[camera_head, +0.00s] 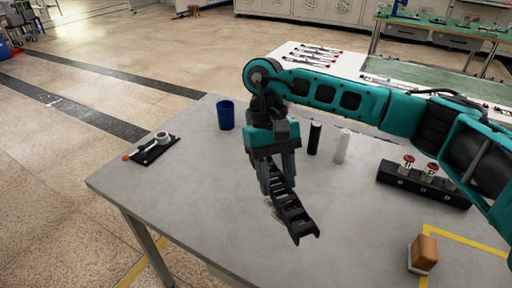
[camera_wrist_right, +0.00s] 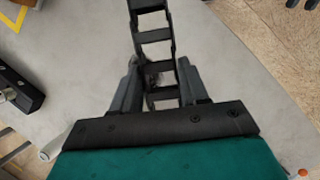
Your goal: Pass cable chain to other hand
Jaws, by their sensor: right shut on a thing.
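The cable chain (camera_head: 291,212) is a black linked strip with open ladder-like segments. My right gripper (camera_head: 279,180) is shut on its upper part and points down over the grey table. The chain slants down and to the right from the fingers in the head view. In the right wrist view the chain (camera_wrist_right: 152,40) runs between the two fingers (camera_wrist_right: 155,85) and past the top edge of the picture. I cannot tell whether its lower end touches the table. My left gripper does not show in either view.
On the grey table (camera_head: 180,195) stand a blue cup (camera_head: 226,115), a black cylinder (camera_head: 314,138) and a white cylinder (camera_head: 342,146). A black holder (camera_head: 423,184) and a brown block (camera_head: 424,252) are at right; a black pad (camera_head: 155,151) with tape lies left. The front left is clear.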

